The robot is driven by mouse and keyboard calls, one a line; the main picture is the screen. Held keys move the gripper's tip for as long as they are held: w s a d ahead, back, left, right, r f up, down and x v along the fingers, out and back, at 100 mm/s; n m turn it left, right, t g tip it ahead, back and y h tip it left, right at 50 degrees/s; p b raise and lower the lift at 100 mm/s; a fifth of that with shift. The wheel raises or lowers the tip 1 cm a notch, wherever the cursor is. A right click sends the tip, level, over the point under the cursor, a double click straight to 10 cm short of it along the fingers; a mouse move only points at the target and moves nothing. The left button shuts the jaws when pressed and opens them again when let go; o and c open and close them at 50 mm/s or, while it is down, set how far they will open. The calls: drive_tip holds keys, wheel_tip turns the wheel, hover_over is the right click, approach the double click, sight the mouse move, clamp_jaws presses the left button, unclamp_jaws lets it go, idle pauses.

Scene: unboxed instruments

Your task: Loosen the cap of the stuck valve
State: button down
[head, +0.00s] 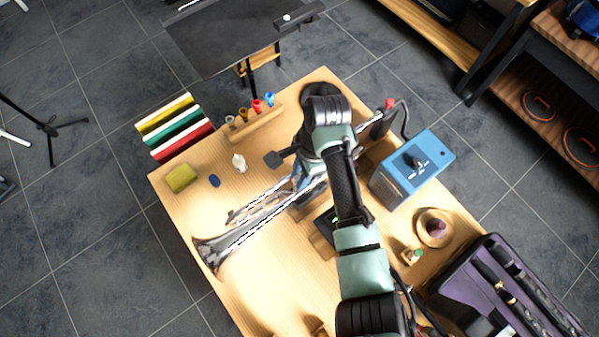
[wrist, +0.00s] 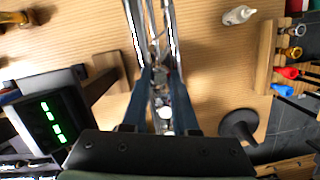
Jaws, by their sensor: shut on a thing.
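A silver trumpet (head: 215,250) lies across the wooden table, its bell toward the front left. Its bright tubes (wrist: 136,28) run up the middle of the wrist view. My gripper (wrist: 161,76) reaches down over the trumpet's valve section, with a finger on each side. It is shut on a part of the valve section, apparently the stuck valve's cap. The fingers and tubes hide most of the cap, so its seating cannot be told. In the head view my arm covers the valves.
A blue box (head: 412,168) with a knob stands right of my arm. A wooden rack (head: 262,127) holds colourful items at the back. A small white bottle (head: 239,163) and a yellow-green sponge (head: 181,178) are at left. A display with green digits (wrist: 52,122) stands beside my gripper.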

drive_tip(key=n+g, duration=0.1)
drive_tip(key=n, duration=0.3)
drive_tip(key=shift+n, duration=0.3)
drive_tip(key=n+h+p, duration=0.1)
drive_tip(key=n, duration=0.4)
drive_tip(key=shift+f, duration=0.1)
drive_tip(key=c, duration=0.9)
unclamp_jaws()
drive_tip(key=shift+s+d, duration=0.1)
drive_tip(key=shift+r, duration=0.25)
drive_tip(key=shift+r+p, duration=0.25)
drive_tip(key=shift+p, duration=0.1)
wheel_tip(320, 180, up, 6)
drive_tip(key=p, duration=0.7)
drive_tip(key=shift+r, duration=0.2)
